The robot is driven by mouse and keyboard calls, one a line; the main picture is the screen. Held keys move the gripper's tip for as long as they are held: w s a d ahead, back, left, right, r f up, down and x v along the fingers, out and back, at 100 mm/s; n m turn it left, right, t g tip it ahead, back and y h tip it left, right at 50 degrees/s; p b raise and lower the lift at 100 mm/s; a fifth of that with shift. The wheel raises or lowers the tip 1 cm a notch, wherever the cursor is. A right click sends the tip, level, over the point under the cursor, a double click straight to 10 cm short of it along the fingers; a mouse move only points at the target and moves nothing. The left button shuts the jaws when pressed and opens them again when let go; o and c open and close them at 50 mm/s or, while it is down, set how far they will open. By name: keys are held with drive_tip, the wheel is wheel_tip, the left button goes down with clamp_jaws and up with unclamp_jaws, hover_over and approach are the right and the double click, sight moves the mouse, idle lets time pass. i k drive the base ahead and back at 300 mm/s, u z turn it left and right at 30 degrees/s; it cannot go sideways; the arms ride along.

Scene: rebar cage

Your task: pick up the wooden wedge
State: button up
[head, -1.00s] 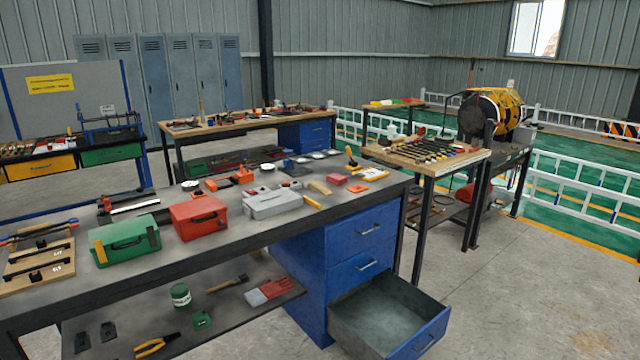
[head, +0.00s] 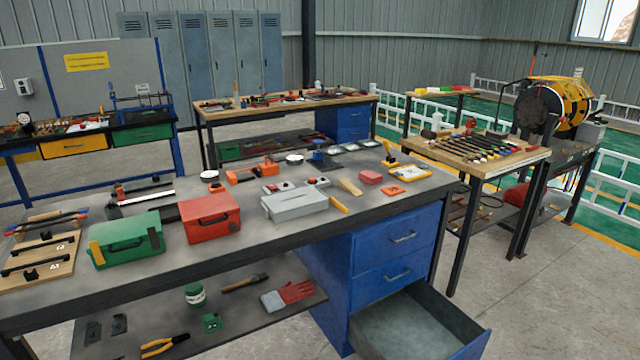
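A small tan wooden block, which looks like the wooden wedge (head: 350,187), lies on the grey top of the near workbench (head: 262,240). It is right of the grey metal box (head: 294,204) and left of a small red block (head: 371,177). A yellow strip-shaped object (head: 339,205) lies just in front of it, nearer the bench's front edge. Its exact shape is too small to tell. My gripper does not show in the head view.
A red box (head: 209,217) and a green box (head: 127,239) stand left along the bench. The bench's lower blue drawer (head: 425,325) is pulled open and juts out over the floor. Concrete floor (head: 540,290) is clear at the right.

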sight(344, 183)
drive_tip(key=u, duration=0.75)
drive_tip(key=i, duration=0.85)
drive_tip(key=u, duration=0.5)
